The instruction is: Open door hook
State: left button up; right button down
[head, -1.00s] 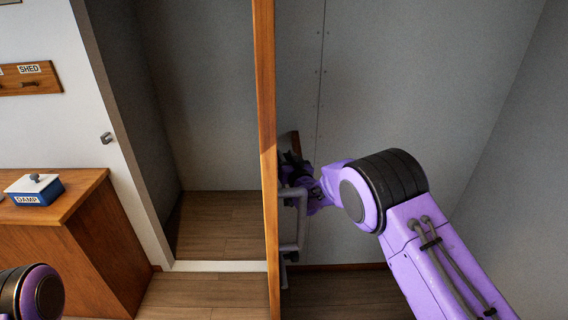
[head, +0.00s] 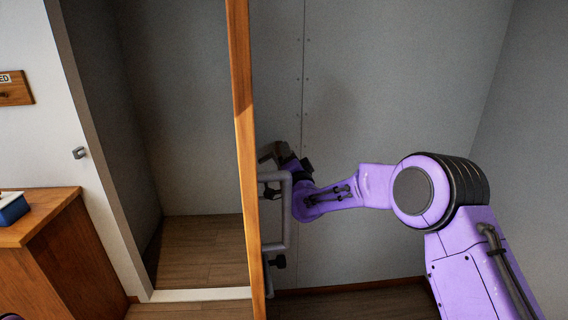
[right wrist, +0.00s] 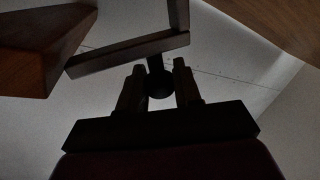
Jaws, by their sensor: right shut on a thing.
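The door (head: 243,120) stands open and shows nearly edge-on as a wooden strip in the middle of the head view. A grey bracket-shaped handle (head: 287,225) sticks out from its right face. My right gripper (head: 276,183) is at the handle's upper end, with its jaws partly hidden. In the right wrist view, the fingers (right wrist: 159,88) are on either side of a dark round knob (right wrist: 158,82) by the handle bar (right wrist: 130,52). A small grey catch (head: 79,152) is on the white door frame at left. My left gripper is out of view.
The doorway left of the door is open onto a bare wood floor (head: 200,250) with a pale sill (head: 195,295). A wooden cabinet (head: 60,260) with a blue-and-white box (head: 12,208) stands at lower left. A grey wall (head: 400,90) lies behind my right arm.

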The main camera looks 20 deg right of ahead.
jog(key=shift+s+d+f+m+h+b, duration=0.2)
jog(key=shift+f+m+h+b, duration=0.25)
jog(key=shift+m, duration=0.35)
jog(key=shift+d+r, duration=0.1)
jog(key=c, duration=0.9)
grip_release()
jog(key=shift+o, duration=0.4)
jog(key=shift+w+r, duration=0.1)
jog(key=shift+r, duration=0.05)
jog(key=b+v, duration=0.3)
jog(key=v, duration=0.7)
jog(key=shift+s+b, duration=0.25)
jog(key=shift+b, duration=0.1)
